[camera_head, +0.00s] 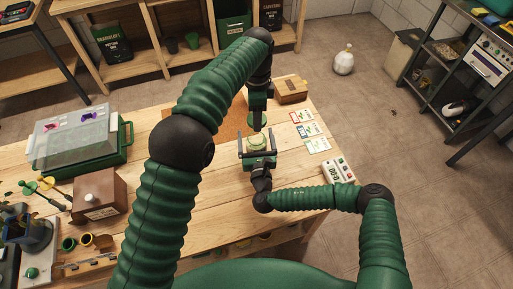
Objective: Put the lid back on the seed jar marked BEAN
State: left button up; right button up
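A small jar with pale green contents (257,141) stands near the middle of the bench; its label cannot be read. My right gripper (258,137) comes from the near side with its fingers wide apart, one on each side of the jar, with a small gap seeming to show. My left gripper (257,123) points straight down just beyond and above the jar. It seems shut on a round green lid (251,119), partly hidden behind the dark fingers. The lid appears apart from the jar.
Seed packets (309,130) and a white timer (338,170) lie to the right. A wooden box (291,89) stands behind. A covered propagator (78,138), a brown box (98,194) and small pots (86,240) are on the left. Bare bench lies left of the jar.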

grip_shut()
dwell(0.6)
